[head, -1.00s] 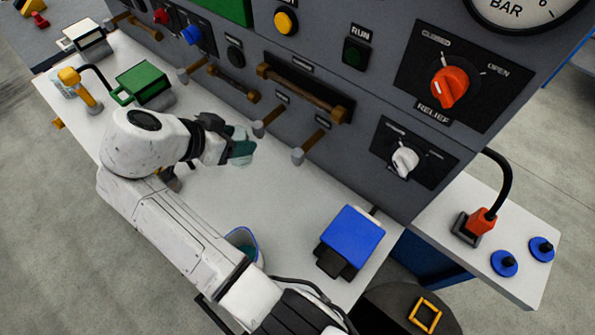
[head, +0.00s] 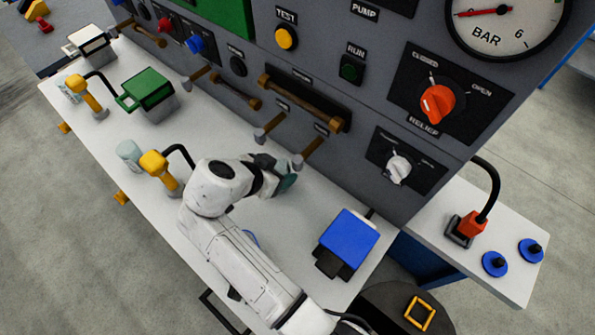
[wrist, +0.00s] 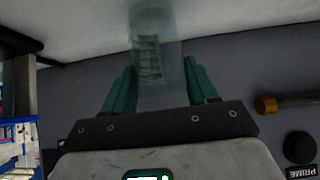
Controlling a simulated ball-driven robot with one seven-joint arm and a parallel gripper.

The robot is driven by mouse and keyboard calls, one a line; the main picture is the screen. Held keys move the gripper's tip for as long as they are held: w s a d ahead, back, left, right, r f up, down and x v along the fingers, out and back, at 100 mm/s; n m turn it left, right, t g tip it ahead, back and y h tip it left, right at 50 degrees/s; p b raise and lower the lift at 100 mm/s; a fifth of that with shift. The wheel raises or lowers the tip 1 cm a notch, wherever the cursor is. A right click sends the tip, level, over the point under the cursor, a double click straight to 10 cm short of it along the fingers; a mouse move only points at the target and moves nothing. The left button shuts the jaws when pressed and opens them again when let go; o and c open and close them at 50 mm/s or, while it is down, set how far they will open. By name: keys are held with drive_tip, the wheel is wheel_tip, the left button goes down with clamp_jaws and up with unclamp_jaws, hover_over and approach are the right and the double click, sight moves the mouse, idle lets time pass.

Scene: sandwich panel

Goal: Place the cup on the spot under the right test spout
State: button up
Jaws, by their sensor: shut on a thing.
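My gripper (head: 287,183) is shut on a clear cup (wrist: 155,52) with dark scale marks, seen between its two green fingers in the wrist view. In the head view the cup is mostly hidden by the gripper. Two brown spouts with grey tips stick out from the panel: a left one (head: 264,134) and a right one (head: 300,160). My gripper appears just below and left of the right spout's tip in the picture. The labels above the spouts are too small to read. The spot under the right spout cannot be made out.
The white bench (head: 290,230) has a blue block-like device (head: 348,238) at right. At left are yellow-handled items (head: 160,168), a clear vessel (head: 128,154) and a green box (head: 147,88). The grey panel (head: 320,170) stands close behind my gripper. A blue-rimmed thing is partly hidden by my arm.

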drive_tip(key=shift+s+d+f+p, duration=0.1)
drive_tip(key=shift+s+d+p, duration=0.15)
drive_tip(key=shift+d, duration=0.5)
drive_tip(key=shift+s+d+f+p, duration=0.2)
drive_tip(key=shift+d+p, duration=0.2)
drive_tip(key=shift+d, duration=0.3)
drive_tip(key=shift+s+d+f+p, duration=0.1)
drive_tip(key=shift+s+d+p, duration=0.15)
drive_tip(key=shift+d, duration=0.5)
drive_tip(key=shift+w+f, duration=0.1)
drive_tip(key=shift+f, duration=0.1)
drive_tip(key=shift+f, duration=0.1)
drive_tip(key=o, duration=1.4)
drive_tip(key=shift+o, duration=0.2)
drive_tip(key=v, duration=1.2)
drive_tip(key=shift+b, duration=0.45)
